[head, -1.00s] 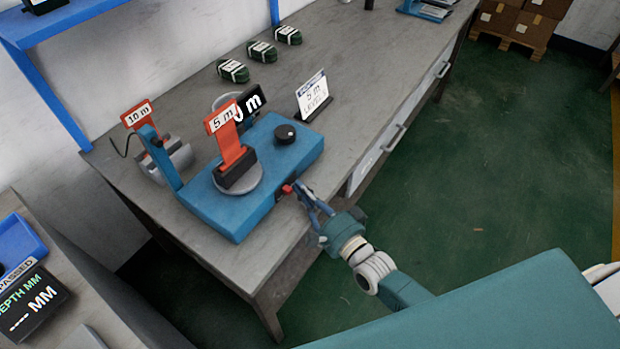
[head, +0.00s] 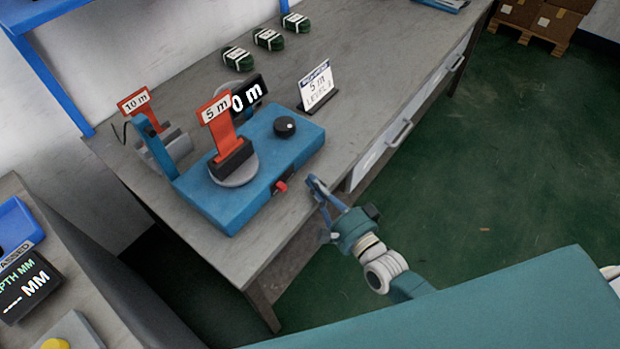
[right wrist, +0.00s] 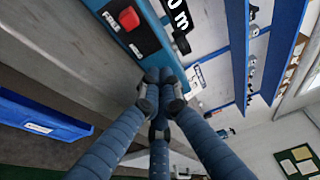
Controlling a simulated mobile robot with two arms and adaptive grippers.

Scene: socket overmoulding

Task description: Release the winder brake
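The blue winder (head: 205,205) stands on the grey workbench with a grey turntable, a black knob (head: 285,126) and an orange "5 m" sign on top. A small red brake control (head: 281,186) sits on its front side; it also shows in the right wrist view (right wrist: 129,18) beside a small label. I cannot tell its setting. My right gripper (head: 317,182) is just right of the red control, apart from it. Its fingertips (right wrist: 163,76) come together in the right wrist view, with nothing seen between them. My left gripper is not in view.
A black display (head: 247,92) reading "0 m" stands behind the winder. Several green coils (head: 268,39) lie at the back. Bench drawers (head: 385,150) face the clear floor.

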